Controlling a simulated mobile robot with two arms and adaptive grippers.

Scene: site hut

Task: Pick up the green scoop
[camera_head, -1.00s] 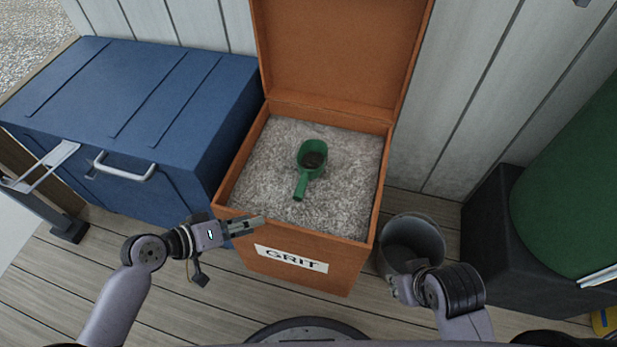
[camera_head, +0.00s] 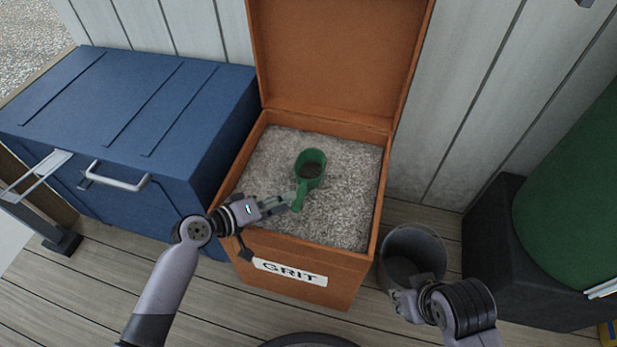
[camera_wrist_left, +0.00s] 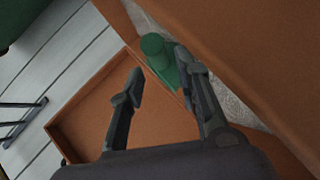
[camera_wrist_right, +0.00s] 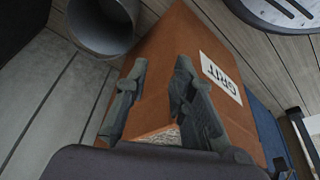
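The green scoop (camera_head: 311,164) lies on the grey grit (camera_head: 343,205) in the open orange box, its handle pointing toward the front wall. Its bowl looks dark grey inside. My left gripper (camera_head: 286,203) is over the box's front edge, with its tips close beside the handle's end. In the left wrist view, the fingers (camera_wrist_left: 160,72) are apart, and the scoop (camera_wrist_left: 156,50) shows just past them, partly hidden by the right finger. I cannot tell whether they touch. My right gripper (camera_wrist_right: 160,85) is open and empty, low near the box's front right.
The orange grit box (camera_head: 320,285) has its lid (camera_head: 335,60) raised behind. A grey bucket (camera_head: 413,258) stands right of the box near my right arm. A blue chest (camera_head: 130,110) is at left, a green barrel (camera_head: 575,195) on a black block (camera_head: 490,225) at right.

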